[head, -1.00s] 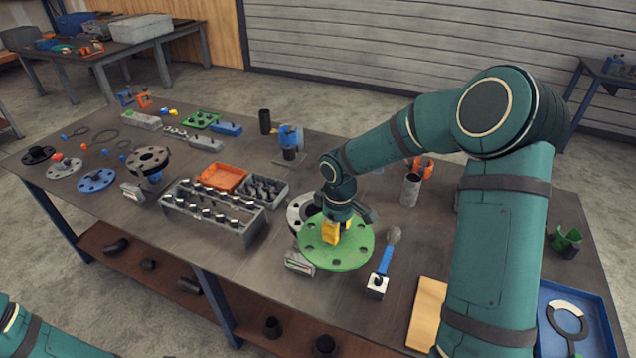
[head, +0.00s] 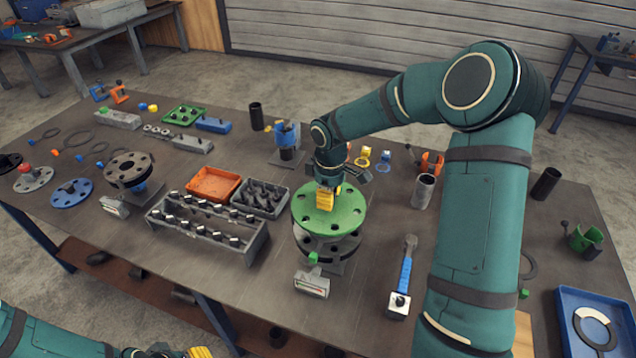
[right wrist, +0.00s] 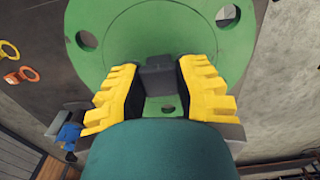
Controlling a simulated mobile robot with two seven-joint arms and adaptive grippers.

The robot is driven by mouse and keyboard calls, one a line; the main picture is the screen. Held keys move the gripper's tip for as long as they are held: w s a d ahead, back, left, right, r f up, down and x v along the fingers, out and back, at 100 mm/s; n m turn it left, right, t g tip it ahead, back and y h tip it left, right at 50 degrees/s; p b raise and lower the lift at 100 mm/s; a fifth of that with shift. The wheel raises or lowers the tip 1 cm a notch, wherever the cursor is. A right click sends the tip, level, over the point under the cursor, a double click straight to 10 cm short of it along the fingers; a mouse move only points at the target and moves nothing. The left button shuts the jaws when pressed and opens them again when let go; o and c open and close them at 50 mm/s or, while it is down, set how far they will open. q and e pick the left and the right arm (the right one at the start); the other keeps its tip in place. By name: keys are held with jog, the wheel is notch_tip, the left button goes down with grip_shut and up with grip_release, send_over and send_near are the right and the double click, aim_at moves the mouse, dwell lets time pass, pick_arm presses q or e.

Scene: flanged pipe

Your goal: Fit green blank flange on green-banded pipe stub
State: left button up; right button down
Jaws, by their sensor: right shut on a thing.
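The green blank flange (head: 345,212) is a round disc with bolt holes. My right gripper (head: 327,199) is shut on the dark block at its centre, which shows between the yellow fingers in the right wrist view (right wrist: 157,76). The flange is roughly level over a dark flanged pipe stub (head: 332,247), covering most of its top. I cannot tell whether they touch or whether the bolt holes line up. A small green mark (head: 313,258) shows on the stub's front. My left gripper (head: 200,352) is only partly in view at the bottom edge; its opening is unclear.
A labelled block (head: 312,284) stands in front of the stub. A grey bolt rack (head: 205,228) and an orange tray (head: 214,184) are to the left. A blue-handled tool (head: 403,275) lies to the right, with a blue tray (head: 565,300) farther right.

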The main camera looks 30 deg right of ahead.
aim_at(329, 214)
jog(key=shift+w+r, duration=0.1)
jog(key=shift+s, duration=0.3)
jog(key=shift+f+b, duration=0.4)
jog(key=shift+w+f+b, duration=0.1)
jog(key=shift+f+b, duration=1.3)
jog(key=shift+f, duration=0.6)
jog(key=shift+f, duration=0.1)
jog(key=shift+f+b, duration=0.4)
jog(key=shift+f, duration=0.05)
jog(key=shift+f+b, duration=0.35)
jog(key=shift+f, duration=0.1)
